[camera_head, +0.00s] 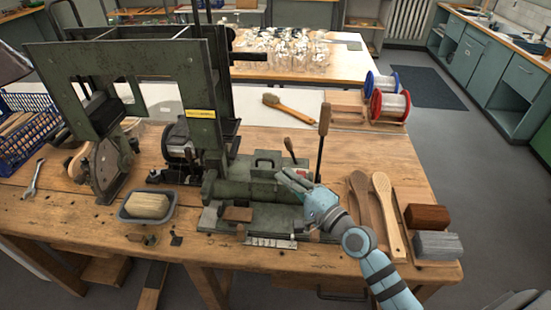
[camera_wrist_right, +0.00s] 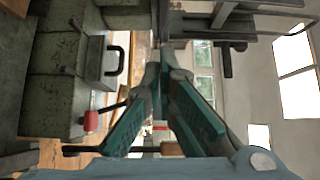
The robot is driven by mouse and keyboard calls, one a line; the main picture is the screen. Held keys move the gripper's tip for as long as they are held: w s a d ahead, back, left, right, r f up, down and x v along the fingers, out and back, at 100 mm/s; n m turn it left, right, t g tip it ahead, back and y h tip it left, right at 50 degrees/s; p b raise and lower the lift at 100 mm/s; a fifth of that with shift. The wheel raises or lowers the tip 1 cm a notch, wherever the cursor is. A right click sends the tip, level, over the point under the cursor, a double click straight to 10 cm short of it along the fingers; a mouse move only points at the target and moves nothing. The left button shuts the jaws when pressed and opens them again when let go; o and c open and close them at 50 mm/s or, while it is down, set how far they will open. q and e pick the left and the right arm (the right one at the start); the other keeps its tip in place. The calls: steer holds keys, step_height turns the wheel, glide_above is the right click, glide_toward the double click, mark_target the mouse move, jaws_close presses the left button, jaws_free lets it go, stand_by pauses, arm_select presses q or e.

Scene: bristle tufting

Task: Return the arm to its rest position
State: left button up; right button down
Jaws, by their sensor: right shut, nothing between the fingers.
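My right gripper (camera_head: 286,175) is over the workbench, just right of the green tufting machine (camera_head: 255,185). In the right wrist view its two teal fingers (camera_wrist_right: 160,65) meet at the tips, with nothing between them. In the head view the fingers point up and left toward the machine's block, and I cannot tell whether they touch it. A lever with a red knob (camera_wrist_right: 91,121) stands close beside the fingers in the right wrist view. My left gripper is not in view.
Wooden brush handles (camera_head: 386,210), a brown block (camera_head: 427,217) and a grey block (camera_head: 437,245) lie right of my arm. Two upright levers (camera_head: 323,140) rise behind the gripper. Red and blue spools (camera_head: 390,103) stand farther back. A tray (camera_head: 147,206) and blue basket (camera_head: 28,135) are left.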

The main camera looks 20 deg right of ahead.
steer(key=s+a+f+n+g+h, duration=0.1)
steer(key=s+a+f+n+g, duration=0.1)
steer(key=s+f+n+g, duration=0.35)
steer(key=s+a+f+n+g, duration=0.25)
steer(key=s+f+n, duration=0.25)
steer(key=s+f, duration=0.25)
steer(key=s+d+f+n+g+h, duration=0.2)
steer(key=s+d+g+h, duration=0.15)
steer(key=s, duration=0.45)
steer(key=s+d+f+n+g+h, duration=0.2)
steer(key=s+d+f+n, duration=0.15)
steer(key=s, duration=0.45)
step_height(320, 180, down, 19)
steer(key=s+d+m+g, duration=0.1)
steer(key=s+d+g, duration=0.1)
steer(key=s+f, duration=1.1)
steer(key=s, duration=0.2)
steer(key=shift+s+d+f, duration=0.15)
steer(key=shift+s+d, duration=0.1)
steer(key=shift+g, duration=0.25)
